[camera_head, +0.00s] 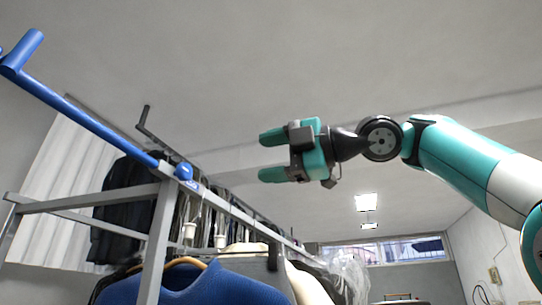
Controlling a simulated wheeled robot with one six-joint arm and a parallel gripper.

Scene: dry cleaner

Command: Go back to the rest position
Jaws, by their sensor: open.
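My gripper (268,156) is teal and dark grey. It is raised in the middle of the head view, at the end of my teal and white arm, which comes in from the right. Its two teal fingers point left and stand apart, with nothing between them. It is seen against the pale ceiling and wall, above the level of the clothes rack (158,240) in the picture. The gripper appears clear of the rack.
The grey rack has a blue bar (85,120) rising to the upper left. A blue sweater (205,285) hangs in front, with dark garments (122,205) behind. A plastic-covered garment (348,272) hangs farther back. A window (400,250) is at the back right.

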